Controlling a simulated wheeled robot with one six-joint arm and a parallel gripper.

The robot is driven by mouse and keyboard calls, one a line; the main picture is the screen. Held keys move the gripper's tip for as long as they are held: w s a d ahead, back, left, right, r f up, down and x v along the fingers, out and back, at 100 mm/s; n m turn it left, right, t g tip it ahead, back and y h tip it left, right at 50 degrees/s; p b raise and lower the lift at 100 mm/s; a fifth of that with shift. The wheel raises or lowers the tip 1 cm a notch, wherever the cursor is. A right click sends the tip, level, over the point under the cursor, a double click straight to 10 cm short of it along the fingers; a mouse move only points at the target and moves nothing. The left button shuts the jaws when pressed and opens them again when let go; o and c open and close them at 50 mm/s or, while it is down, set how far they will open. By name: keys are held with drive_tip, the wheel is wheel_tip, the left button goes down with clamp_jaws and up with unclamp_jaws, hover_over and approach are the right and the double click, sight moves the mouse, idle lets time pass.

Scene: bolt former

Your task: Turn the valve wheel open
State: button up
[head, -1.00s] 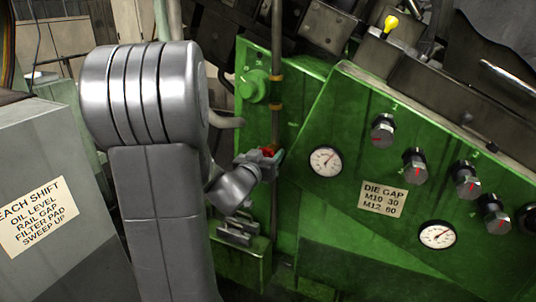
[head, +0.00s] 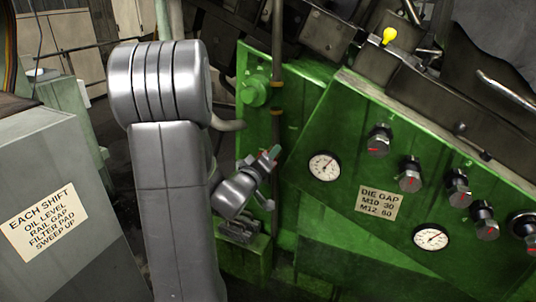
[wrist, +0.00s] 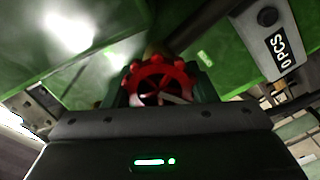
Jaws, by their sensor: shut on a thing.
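The red valve wheel (wrist: 160,82) shows in the wrist view, with a lobed rim and spokes. My gripper (wrist: 162,90) has one finger on each side of the wheel and is shut on its rim. In the head view my gripper (head: 268,162) is at the green machine's pipe, left of the upper gauge. The wheel is almost wholly hidden behind the fingers there. How far the wheel is turned cannot be told.
The green machine panel (head: 330,215) carries a white gauge (head: 324,166), a die gap label (head: 379,202) and several knobs. A vertical pipe (head: 277,60) runs above the gripper. A grey cabinet (head: 60,265) stands at left. A "0 PCS" box (wrist: 270,42) shows in the wrist view.

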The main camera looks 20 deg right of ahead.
drive_tip(key=shift+n+p, duration=0.3)
drive_tip(key=shift+n, duration=0.6)
drive_tip(key=o, duration=0.7)
drive_tip(key=b+v, duration=0.2)
drive_tip(key=v, duration=1.2)
drive_tip(key=shift+d, duration=0.1)
